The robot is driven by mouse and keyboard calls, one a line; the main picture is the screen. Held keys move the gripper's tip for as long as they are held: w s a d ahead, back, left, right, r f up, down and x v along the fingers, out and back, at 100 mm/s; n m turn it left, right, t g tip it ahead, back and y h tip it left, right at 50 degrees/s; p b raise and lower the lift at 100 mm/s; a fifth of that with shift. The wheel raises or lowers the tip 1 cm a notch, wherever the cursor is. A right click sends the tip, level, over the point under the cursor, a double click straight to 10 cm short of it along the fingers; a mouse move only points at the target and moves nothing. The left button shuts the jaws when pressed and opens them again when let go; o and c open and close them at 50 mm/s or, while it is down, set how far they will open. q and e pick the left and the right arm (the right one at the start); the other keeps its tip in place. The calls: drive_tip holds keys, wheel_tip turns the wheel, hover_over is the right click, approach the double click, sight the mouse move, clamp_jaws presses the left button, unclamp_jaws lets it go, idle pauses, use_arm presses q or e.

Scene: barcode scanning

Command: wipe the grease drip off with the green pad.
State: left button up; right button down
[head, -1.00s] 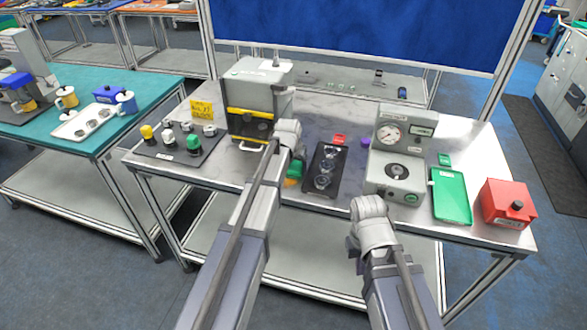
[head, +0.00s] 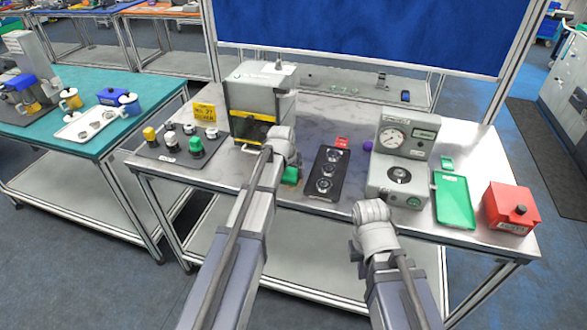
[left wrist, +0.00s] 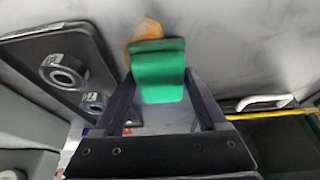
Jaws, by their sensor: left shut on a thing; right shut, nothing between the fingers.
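My left gripper (left wrist: 160,95) is shut on the green pad (left wrist: 158,78). In the head view the pad (head: 290,176) shows just below that gripper, at the table's front part between the grey machine with the yellow stripe and the black tray. The orange grease drip (left wrist: 147,29) shows in the left wrist view on the grey tabletop, at the far edge of the pad, which partly covers it. I cannot tell whether the pad presses on the table. My right gripper (head: 368,206) is shut and empty in front of the gauge machine; its fingertips are mostly hidden.
The black tray (head: 318,193) with round parts lies right of the pad. The grey machine (head: 252,105) stands left behind it. The gauge machine (head: 400,172), a green tray (head: 455,200) and a red box (head: 508,208) stand to the right. Black-mat knobs are at left.

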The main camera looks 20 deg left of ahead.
sight(287, 189)
use_arm(q)
drive_tip(key=shift+s+f, duration=0.1)
drive_tip(key=shift+s, duration=0.85)
drive_tip(key=shift+s+a+f, duration=0.1)
drive_tip(key=shift+s, duration=2.1)
wheel_tip(287, 189, up, 6)
drive_tip(key=p, duration=0.5)
drive_tip(key=shift+w+p, duration=0.1)
drive_tip(key=shift+p, duration=0.25)
wheel_tip(287, 189, up, 3)
drive_tip(key=p, duration=0.3)
